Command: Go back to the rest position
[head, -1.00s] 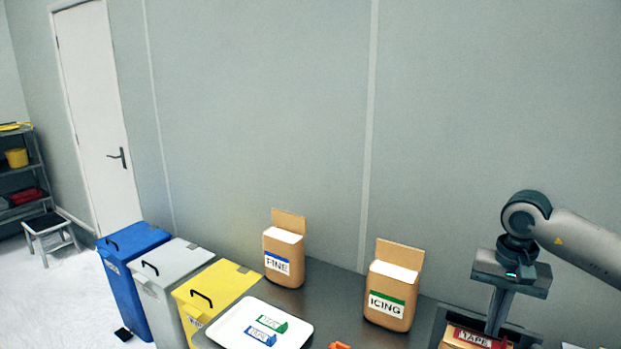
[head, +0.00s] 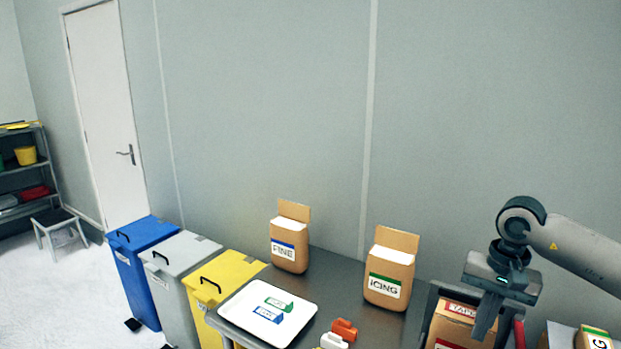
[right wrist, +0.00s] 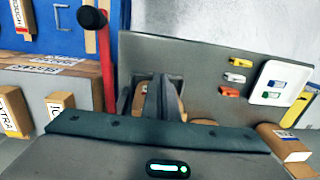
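In the right wrist view the fingers (right wrist: 160,98) show as dark wedges close together. My left gripper is not in view.
The bench (head: 345,290) holds a FINE bag (head: 289,240), an ICING bag (head: 389,270), a white tray (head: 232,312) with green and blue clips, and small orange (head: 345,329) and white pieces. A red post (head: 518,333) stands beside the gripper. Bins (head: 143,265) stand left.

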